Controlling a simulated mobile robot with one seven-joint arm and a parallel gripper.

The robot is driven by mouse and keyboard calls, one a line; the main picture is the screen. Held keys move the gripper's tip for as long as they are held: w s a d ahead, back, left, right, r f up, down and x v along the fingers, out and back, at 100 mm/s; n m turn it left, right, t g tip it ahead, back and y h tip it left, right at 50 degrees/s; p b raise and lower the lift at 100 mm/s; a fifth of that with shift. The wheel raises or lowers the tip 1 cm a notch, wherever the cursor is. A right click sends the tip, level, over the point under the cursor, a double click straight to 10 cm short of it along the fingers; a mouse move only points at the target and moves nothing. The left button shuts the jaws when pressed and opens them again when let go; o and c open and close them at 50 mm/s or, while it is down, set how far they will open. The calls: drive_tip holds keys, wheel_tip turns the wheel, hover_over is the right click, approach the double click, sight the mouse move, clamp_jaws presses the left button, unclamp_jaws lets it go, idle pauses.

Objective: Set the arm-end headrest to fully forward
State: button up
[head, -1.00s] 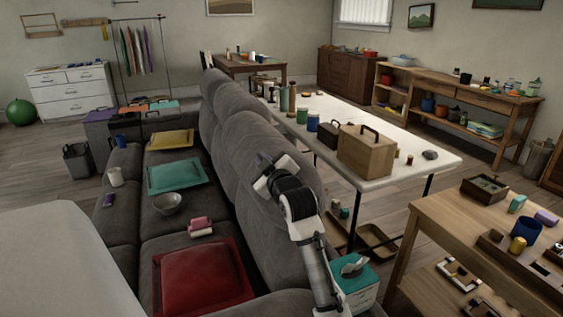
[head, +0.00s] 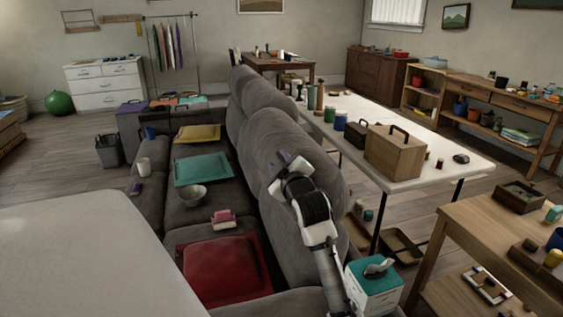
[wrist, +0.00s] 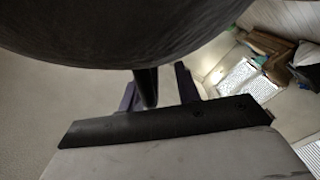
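The grey sofa has a row of tall padded backs. The headrest at its near arm end (head: 320,155) is a rounded grey cushion, and its exact tilt is hard to tell. My gripper (head: 284,161) is at the seat-side face of this headrest, near its upper part. In the wrist view the dark underside of a rounded cushion, apparently the headrest (wrist: 170,30), fills the top. My gripper's purple fingers (wrist: 157,92) stand apart below it. A dark upright piece (wrist: 147,87) shows between them, nearer the left finger. Whether they touch it is not clear.
A red cushion (head: 222,268) and pink item (head: 222,218) lie on the near seats. A tissue box (head: 375,288) stands by my arm. A white table (head: 455,165) stands behind the sofa, and a wooden table (head: 455,235) is at right. A pale surface (head: 80,260) fills the lower left.

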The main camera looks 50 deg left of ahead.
drive_tip(key=shift+d, duration=0.1)
drive_tip(key=b+v, duration=0.3)
drive_tip(key=v, duration=1)
drive_tip(key=shift+d, duration=0.3)
drive_tip(key=shift+s, duration=0.15)
